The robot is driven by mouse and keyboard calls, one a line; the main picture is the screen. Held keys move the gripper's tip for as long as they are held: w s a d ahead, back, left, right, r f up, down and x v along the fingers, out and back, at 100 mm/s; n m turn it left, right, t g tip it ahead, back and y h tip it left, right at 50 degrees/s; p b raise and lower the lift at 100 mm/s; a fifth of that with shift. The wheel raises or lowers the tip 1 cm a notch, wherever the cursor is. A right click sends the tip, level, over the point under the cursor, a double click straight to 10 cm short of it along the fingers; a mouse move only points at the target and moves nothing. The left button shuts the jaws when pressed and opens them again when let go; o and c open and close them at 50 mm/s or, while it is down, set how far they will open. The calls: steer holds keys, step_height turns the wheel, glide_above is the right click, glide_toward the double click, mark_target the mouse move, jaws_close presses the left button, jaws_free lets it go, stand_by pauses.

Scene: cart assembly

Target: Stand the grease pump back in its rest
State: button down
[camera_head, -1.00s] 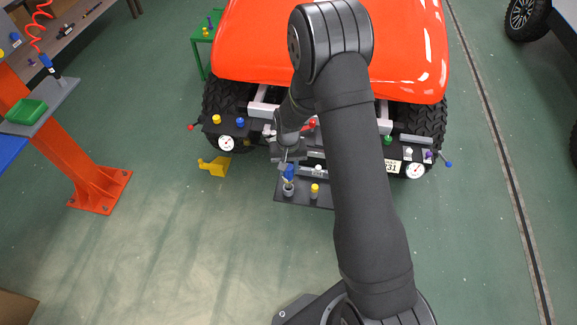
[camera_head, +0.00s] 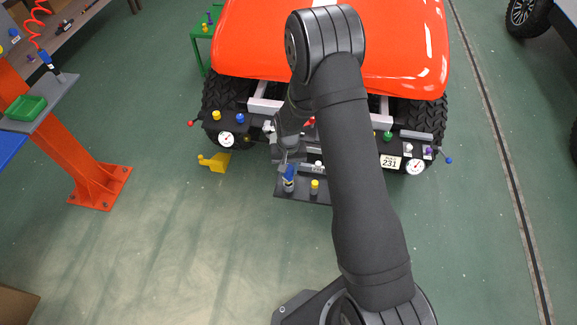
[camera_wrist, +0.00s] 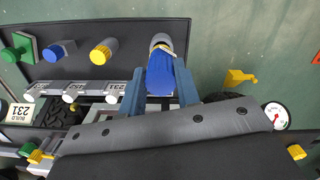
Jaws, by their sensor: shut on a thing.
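The grease pump, as I take it, is the blue-handled thing (camera_wrist: 167,74) between my fingers in the wrist view. In the head view its blue handle (camera_head: 289,171) shows over the front left of the dark tray. My gripper (camera_wrist: 161,88) is shut on the blue handle, one finger on each side; it also shows in the head view (camera_head: 284,158). A grey round piece with a yellow band (camera_wrist: 161,43) shows at the far end of the handle, over the tray. Whether this is the rest, and how deep the pump sits in it, I cannot tell.
The dark tray (camera_wrist: 75,35) carries a yellow-topped peg (camera_wrist: 103,51), a blue one (camera_wrist: 58,51) and a green one (camera_wrist: 18,47). Beside it runs a row of labelled grey blocks (camera_wrist: 75,92). A yellow bracket (camera_head: 215,163) stands on the floor. The cart's black bumper (camera_head: 232,130) lies behind.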

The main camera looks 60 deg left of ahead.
steer(key=shift+f, duration=0.55)
steer(key=c, duration=1)
jaws_free()
steer(key=shift+r, duration=0.1)
step_height(320, 180, up, 17)
steer(key=a, duration=0.1)
steer(key=shift+w, duration=0.35)
steer(key=f, duration=1.1)
steer(key=d+f, duration=0.1)
steer(key=f, duration=0.5)
steer(key=shift+s+f, duration=0.15)
steer(key=shift+s, duration=0.2)
